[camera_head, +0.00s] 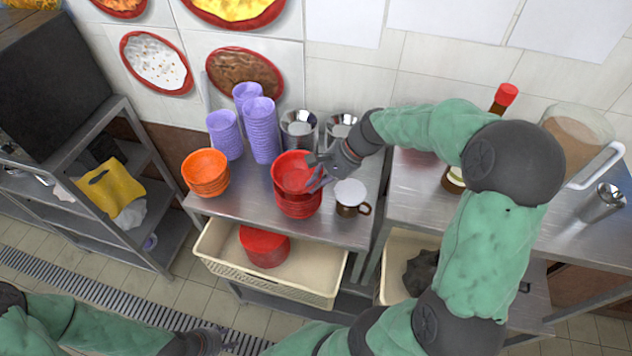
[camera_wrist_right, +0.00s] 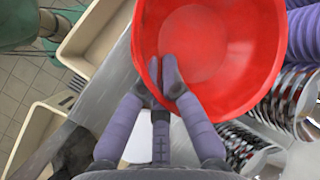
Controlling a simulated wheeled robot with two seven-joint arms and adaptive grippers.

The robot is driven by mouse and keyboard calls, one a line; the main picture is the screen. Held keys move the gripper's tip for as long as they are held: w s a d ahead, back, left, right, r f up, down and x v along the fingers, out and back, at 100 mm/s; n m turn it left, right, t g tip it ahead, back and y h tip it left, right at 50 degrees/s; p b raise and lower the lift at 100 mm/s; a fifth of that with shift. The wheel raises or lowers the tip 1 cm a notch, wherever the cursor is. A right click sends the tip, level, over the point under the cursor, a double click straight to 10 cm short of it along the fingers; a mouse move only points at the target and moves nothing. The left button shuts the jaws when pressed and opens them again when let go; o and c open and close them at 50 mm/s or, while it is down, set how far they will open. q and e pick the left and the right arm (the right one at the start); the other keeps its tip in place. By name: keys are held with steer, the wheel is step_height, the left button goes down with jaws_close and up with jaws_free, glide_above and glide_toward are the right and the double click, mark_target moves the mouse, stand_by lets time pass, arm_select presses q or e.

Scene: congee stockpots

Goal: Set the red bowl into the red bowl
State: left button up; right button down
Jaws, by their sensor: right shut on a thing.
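The red bowl (camera_head: 294,171) is at the rim of my right gripper (camera_head: 318,173), above a stack of red bowls (camera_head: 298,204) on the steel table. In the right wrist view my right gripper (camera_wrist_right: 172,82) is shut on the near rim of the red bowl (camera_wrist_right: 225,50), which opens toward the camera. I cannot tell whether the held bowl touches the stack below. My left gripper (camera_head: 205,343) is low at the bottom edge, away from the table; its fingers are too small and dark to read.
Orange bowls (camera_head: 206,174) stand left of the red stack and purple cups (camera_head: 262,130) behind. Steel cups (camera_head: 299,127) are at the back. A brown mug (camera_head: 350,197) stands close on the right. A cream crate (camera_head: 215,244) with a red container (camera_head: 264,246) sits below.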

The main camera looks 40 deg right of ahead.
steer(key=shift+f+b, duration=0.55)
steer(key=shift+f, duration=0.25)
stand_by(1.1)
steer(key=c, duration=1.3)
jaws_free()
steer(key=shift+c, duration=0.2)
steer(key=shift+r, duration=0.1)
steer(key=v, duration=1.2)
steer(key=shift+s, duration=0.1)
